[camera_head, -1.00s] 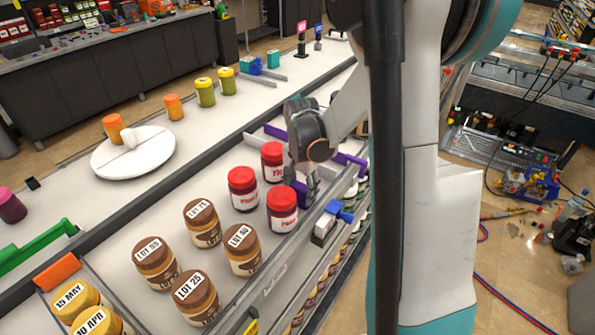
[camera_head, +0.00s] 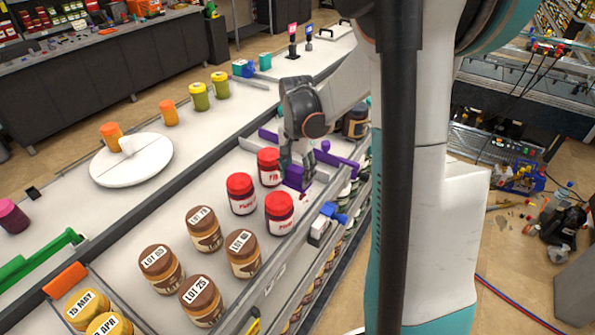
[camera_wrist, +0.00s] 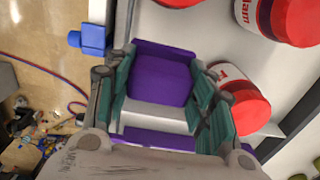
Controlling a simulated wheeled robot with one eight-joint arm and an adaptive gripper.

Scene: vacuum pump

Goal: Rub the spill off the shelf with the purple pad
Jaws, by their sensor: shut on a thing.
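My gripper (camera_head: 300,165) is over the shelf (camera_head: 175,203), just beyond the red-lidded jars in the head view. It is shut on the purple pad (camera_head: 294,177), which is low, near the shelf surface. In the wrist view the pad (camera_wrist: 160,78) sits between the teal fingers of my gripper (camera_wrist: 160,95). I cannot tell whether the pad touches the shelf. The spill cannot be made out; the pad and fingers may cover it.
Red-lidded jars (camera_head: 279,205) stand close to my gripper; one (camera_wrist: 240,98) is right beside the fingers. Brown-lidded jars (camera_head: 204,228) stand nearer. A purple divider (camera_head: 336,159) lies behind the gripper. A blue clip (camera_head: 335,212) is on the shelf's front edge.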

